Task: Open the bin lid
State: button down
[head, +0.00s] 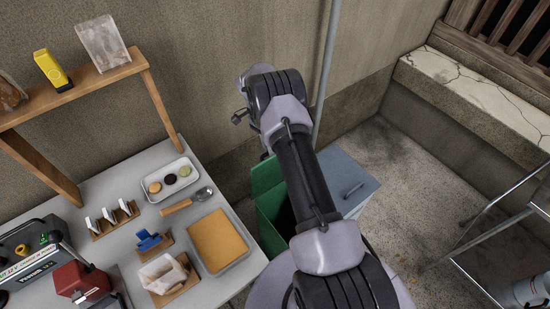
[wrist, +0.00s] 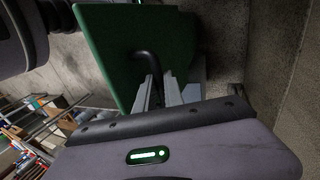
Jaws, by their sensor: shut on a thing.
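The green bin (head: 270,233) stands right of the table, partly behind my arm, with its dark inside showing. Its green lid (wrist: 120,40) fills the upper middle of the wrist view and appears tilted up; a green panel (head: 265,175) that looks like it shows left of my arm in the head view. A black curved handle (wrist: 146,62) stands on the lid. My gripper (wrist: 157,92) is shut on this handle. The fingertips are hidden in the head view.
A grey-lidded box (head: 352,183) stands just right of the bin. The table (head: 150,222) at left holds a plate of cookies (head: 171,165), a scoop (head: 186,202) and a tray (head: 222,262). A pole (head: 326,75) rises behind my arm.

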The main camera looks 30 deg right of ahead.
jog(key=shift+w+b, duration=0.35)
jog(key=shift+w, duration=0.3)
jog(key=c, duration=1.5)
grip_release()
jog(key=shift+o, duration=0.2)
jog(key=p+v, duration=0.4)
jog(key=v, duration=0.8)
jog(key=shift+r, duration=0.1)
